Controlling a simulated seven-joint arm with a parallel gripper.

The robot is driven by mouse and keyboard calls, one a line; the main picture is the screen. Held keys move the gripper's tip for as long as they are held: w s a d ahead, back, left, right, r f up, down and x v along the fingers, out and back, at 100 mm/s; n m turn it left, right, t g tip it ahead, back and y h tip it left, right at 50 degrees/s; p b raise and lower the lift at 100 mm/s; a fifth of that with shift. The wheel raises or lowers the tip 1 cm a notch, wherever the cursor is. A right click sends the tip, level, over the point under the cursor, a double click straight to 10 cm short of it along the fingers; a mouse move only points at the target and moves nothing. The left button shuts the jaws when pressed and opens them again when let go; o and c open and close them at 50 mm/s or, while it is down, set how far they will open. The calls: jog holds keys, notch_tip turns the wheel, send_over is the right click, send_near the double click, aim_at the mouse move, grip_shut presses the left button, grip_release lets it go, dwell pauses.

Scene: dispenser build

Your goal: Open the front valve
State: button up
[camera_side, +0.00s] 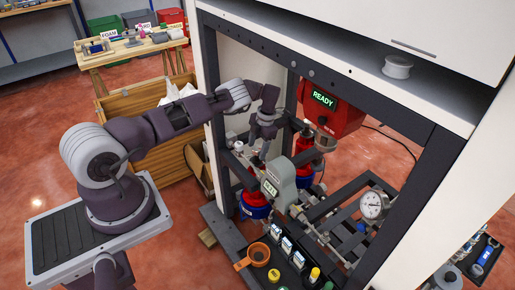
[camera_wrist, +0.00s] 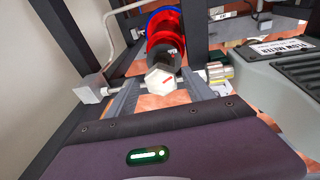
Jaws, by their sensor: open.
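A white hexagonal knob with a red mark (camera_wrist: 160,80), which looks like the front valve, sits on a horizontal metal pipe in the wrist view. My gripper (camera_wrist: 161,92) is open, with one finger on each side of the knob. I cannot tell whether the fingers touch it. In the side view my gripper (camera_side: 260,140) points down inside the frame, above the pipework, and the knob is hard to make out there. A red and blue cylinder (camera_wrist: 165,28) stands behind the knob.
A grey flow meter (camera_wrist: 285,85) is close to the right of my gripper, and it also shows in the side view (camera_side: 280,183). A square block (camera_wrist: 92,88) is at the pipe's left end. A dark frame post (camera_side: 212,110) stands beside my arm. A red READY unit (camera_side: 330,108) hangs behind.

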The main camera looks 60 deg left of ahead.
jog(key=shift+r, duration=2.75)
